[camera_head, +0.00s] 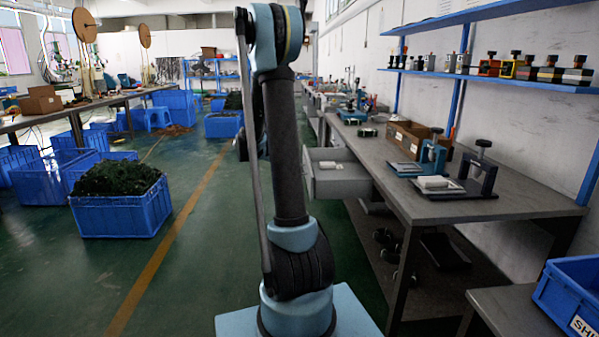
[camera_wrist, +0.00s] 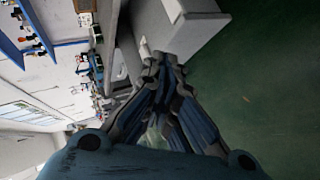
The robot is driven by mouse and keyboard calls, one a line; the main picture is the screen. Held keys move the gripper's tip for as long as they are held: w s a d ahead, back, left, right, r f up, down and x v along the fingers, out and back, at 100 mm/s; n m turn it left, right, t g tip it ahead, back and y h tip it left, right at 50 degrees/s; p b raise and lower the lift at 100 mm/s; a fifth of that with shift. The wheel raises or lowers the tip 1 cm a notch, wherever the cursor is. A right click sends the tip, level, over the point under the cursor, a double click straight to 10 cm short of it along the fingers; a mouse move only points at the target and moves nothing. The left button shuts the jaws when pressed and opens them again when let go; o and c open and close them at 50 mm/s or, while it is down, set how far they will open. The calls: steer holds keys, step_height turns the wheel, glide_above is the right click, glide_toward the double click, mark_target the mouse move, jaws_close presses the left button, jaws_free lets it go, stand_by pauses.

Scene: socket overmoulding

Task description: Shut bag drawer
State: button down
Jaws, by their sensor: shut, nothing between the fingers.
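The bag drawer (camera_head: 341,183) is a light grey drawer under the long bench, standing open toward the aisle. A small pale item (camera_head: 328,165) lies inside it. In the wrist view, which is turned sideways, the drawer (camera_wrist: 190,32) shows as a pale box at the top centre. My gripper (camera_wrist: 165,60) is shut and empty, its fingertips together just below the drawer in that picture. I cannot tell whether the tips touch it. In the head view my arm stands in front of the aisle and hides the gripper.
The bench (camera_head: 470,207) runs along the right wall, with clamp fixtures (camera_head: 478,170) and a cardboard box (camera_head: 408,138) on it. A blue bin (camera_head: 575,295) stands at the lower right. Blue crates (camera_head: 120,210) stand at the left. The green aisle floor (camera_head: 190,270) is clear.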

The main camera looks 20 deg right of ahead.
steer(key=w+d+f+n+t+h, duration=0.1)
steer(key=w+f+n+t+h, duration=0.3)
steer(key=w+f, duration=1.15)
steer(key=w+d, duration=0.2)
steer(key=d, duration=0.4)
steer(key=w+d+r+m+h, duration=0.1)
steer(key=w+d, duration=0.2)
steer(key=d, duration=0.3)
steer(key=shift+w+d+r, duration=0.15)
steer(key=shift+w+d, duration=0.1)
steer(key=shift+w, duration=0.05)
